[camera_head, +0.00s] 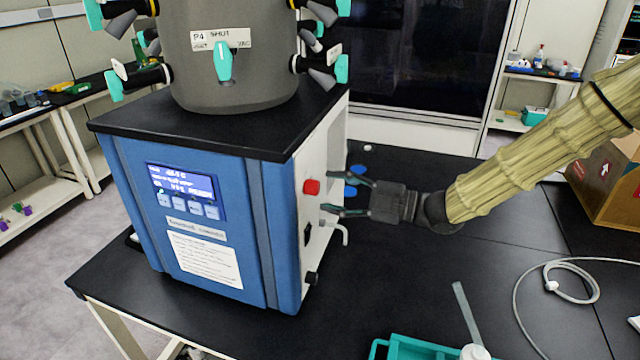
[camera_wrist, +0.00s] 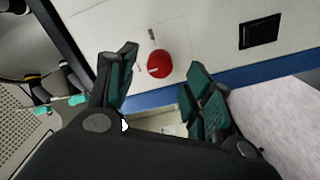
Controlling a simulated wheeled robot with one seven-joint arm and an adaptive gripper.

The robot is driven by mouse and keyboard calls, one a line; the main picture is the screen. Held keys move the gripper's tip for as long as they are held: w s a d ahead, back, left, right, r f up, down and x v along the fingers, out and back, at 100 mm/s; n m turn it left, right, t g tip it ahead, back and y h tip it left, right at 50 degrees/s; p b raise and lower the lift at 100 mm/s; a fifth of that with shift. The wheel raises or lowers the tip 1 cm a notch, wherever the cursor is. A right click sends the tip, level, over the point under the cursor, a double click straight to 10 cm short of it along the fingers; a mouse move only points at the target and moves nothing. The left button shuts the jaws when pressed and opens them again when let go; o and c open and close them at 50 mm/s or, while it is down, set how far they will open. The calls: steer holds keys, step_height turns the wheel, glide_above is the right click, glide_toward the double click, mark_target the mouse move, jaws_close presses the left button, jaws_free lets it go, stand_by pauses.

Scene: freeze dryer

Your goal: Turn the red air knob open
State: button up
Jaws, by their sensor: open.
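The red air knob (camera_head: 311,187) sticks out from the white right side panel of the blue freeze dryer (camera_head: 205,215). In the wrist view the knob (camera_wrist: 160,64) shows as a round red cap on the white panel, beyond and between my fingertips. My gripper (camera_head: 340,191) is open and empty, its two fingers pointing left at the panel just right of the knob. In the wrist view my gripper (camera_wrist: 160,85) has its fingers spread on both sides of the knob. I cannot tell whether a finger touches it.
A black switch (camera_wrist: 260,32) and a pale bent outlet (camera_head: 340,231) are on the same panel. A grey chamber (camera_head: 232,75) with teal valves stands on top. A teal tray (camera_head: 415,349), a white tube (camera_head: 560,268) and a cardboard box (camera_head: 608,185) are on the bench.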

mark_target(319, 189)
steer(key=shift+p+x, duration=0.5)
steer(key=shift+x, duration=1.4)
steer(key=c, duration=1)
